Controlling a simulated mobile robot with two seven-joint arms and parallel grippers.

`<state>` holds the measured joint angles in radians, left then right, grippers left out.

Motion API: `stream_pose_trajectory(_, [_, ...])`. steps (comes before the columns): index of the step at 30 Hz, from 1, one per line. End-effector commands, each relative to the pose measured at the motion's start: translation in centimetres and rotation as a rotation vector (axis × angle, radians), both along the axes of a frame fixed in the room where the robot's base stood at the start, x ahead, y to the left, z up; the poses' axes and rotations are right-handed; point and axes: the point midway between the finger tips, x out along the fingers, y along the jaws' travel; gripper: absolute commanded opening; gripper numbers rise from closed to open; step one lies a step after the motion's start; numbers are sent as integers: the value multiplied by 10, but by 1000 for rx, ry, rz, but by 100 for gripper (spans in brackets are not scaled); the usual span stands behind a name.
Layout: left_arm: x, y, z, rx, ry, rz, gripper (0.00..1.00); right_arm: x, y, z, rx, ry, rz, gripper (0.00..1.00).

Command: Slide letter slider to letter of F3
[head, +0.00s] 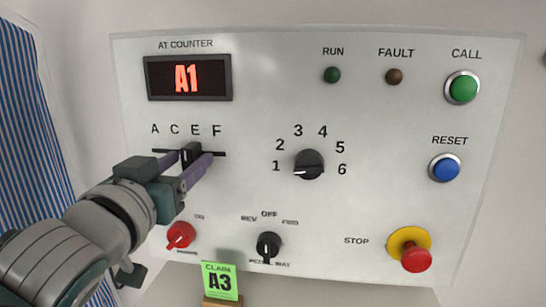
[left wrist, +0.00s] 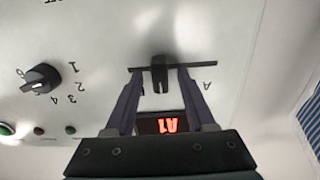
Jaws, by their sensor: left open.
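The letter slider (head: 190,151) is a black knob in a horizontal slot under the letters A, C, E, F. It stands near E. In the left wrist view, which is upside down, the knob (left wrist: 159,75) sits between my two fingers with a small gap on each side. My left gripper (head: 196,154) is open at the panel, its fingers on either side of the knob. The number dial (head: 309,165) is a black knob with its pointer towards 1. The display (head: 187,78) reads A1. My right gripper is not in view.
At right are green CALL (head: 463,87), blue RESET (head: 445,168) and red STOP (head: 416,258) buttons. A striped cloth (head: 30,130) hangs at left.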

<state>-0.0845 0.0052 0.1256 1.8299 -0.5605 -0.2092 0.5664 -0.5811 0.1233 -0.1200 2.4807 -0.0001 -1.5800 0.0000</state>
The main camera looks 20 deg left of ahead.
Motion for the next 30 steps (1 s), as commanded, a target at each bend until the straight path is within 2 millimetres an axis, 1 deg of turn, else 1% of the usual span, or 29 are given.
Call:
stream_pose_trajectory(4, [0,0,0,0,0,0,55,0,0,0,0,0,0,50])
stream_pose_trajectory(5, [0,0,0,0,0,0,53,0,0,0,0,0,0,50])
stream_pose_trajectory(19, [0,0,0,0,0,0,0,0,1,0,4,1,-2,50])
stream_pose_trajectory(30, [-1,0,0,-1,0,-1,0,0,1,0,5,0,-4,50])
